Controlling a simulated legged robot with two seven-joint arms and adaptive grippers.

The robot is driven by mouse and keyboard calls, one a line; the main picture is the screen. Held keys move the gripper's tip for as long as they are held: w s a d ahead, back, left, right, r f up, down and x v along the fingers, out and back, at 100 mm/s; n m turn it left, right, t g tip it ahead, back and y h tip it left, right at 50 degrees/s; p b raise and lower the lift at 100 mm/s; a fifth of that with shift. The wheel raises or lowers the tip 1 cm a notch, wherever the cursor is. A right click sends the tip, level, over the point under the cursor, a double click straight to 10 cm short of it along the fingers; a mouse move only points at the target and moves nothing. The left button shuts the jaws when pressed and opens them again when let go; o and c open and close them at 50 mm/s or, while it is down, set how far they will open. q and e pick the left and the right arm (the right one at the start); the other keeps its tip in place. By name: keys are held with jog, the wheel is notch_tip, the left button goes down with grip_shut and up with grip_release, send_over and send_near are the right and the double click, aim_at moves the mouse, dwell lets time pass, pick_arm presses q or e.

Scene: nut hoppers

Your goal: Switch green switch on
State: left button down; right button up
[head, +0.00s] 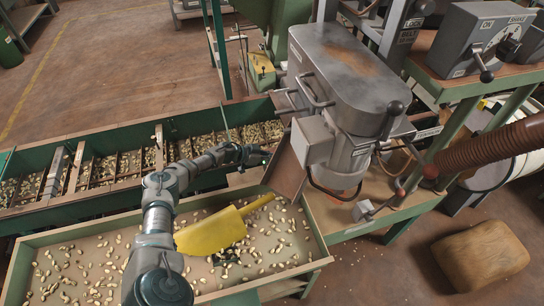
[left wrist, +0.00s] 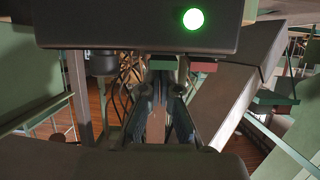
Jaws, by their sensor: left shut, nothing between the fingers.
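No switch that I can surely call the green switch shows in the head view. A bright round green light (left wrist: 193,19) glows on a dark housing at the top of the left wrist view; I cannot tell whether it belongs to the switch or to my own gripper. My left gripper (head: 262,157) is shut and empty, just left of the grey hopper machine (head: 345,70), over the rear nut trough. Its fingers also show in the left wrist view (left wrist: 163,78). My right gripper is not in view.
A yellow scoop (head: 212,232) lies in the front nut tray (head: 318,232). The long green trough (head: 85,138) holds nuts behind it. A grey control box (head: 470,40) with a dial and lever stands at the upper right. A sack (head: 480,255) lies on the floor.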

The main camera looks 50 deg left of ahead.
pick_arm(q)
jog(key=shift+s+a, duration=0.1)
jog(key=shift+s, duration=0.05)
